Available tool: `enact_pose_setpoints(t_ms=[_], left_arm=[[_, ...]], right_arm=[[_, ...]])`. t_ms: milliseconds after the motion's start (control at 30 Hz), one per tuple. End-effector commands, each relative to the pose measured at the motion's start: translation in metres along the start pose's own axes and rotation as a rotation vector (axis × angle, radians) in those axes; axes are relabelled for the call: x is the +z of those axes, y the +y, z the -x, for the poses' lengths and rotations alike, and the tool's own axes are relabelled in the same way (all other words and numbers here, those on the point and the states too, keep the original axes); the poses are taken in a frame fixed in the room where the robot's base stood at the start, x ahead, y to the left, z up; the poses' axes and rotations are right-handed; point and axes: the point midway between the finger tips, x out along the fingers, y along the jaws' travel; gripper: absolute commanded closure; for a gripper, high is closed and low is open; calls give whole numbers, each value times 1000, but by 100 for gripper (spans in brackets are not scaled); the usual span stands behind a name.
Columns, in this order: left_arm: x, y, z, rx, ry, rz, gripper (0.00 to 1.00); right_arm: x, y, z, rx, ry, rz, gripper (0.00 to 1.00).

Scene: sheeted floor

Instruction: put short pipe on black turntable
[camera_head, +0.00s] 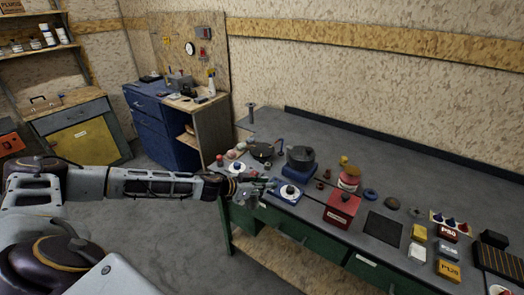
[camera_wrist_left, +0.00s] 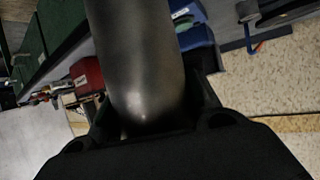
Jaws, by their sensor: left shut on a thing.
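My left gripper (camera_head: 262,187) reaches in from the left over the front left edge of the workbench. In the left wrist view it is shut on a dark grey, smooth, round-ended cylinder (camera_wrist_left: 140,65), which looks like the short pipe. The far end of the pipe runs out of the picture. A dark drum on a blue base (camera_head: 300,158), which looks like the black turntable, stands on the bench behind and to the right of the gripper. The held pipe is hard to make out in the head view. My right gripper is not in view.
A blue base with a white disc (camera_head: 290,193) sits close to the right of the gripper. A black pan-like dish (camera_head: 262,151) lies behind. A red box (camera_head: 342,207), a dark mat (camera_head: 383,228) and several small items crowd the right. An upright post (camera_head: 251,113) stands at the back left.

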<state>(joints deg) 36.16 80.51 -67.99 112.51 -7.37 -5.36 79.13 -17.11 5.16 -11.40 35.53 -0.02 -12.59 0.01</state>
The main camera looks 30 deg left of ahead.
Motion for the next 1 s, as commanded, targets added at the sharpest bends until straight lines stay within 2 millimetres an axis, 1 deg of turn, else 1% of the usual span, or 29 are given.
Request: enact_pose_setpoints(t_ms=[33, 333, 467, 1000], left_arm=[[-3, -3, 1, 1, 3, -3, 100], [-7, -9, 5, 15, 2, -10, 100], [-9, -12, 7, 20, 2, -12, 100], [-12, -20, 11, 33, 2, -19, 100]], right_arm=[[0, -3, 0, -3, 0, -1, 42], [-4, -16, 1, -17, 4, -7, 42], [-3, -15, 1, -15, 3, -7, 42], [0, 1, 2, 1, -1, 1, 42]])
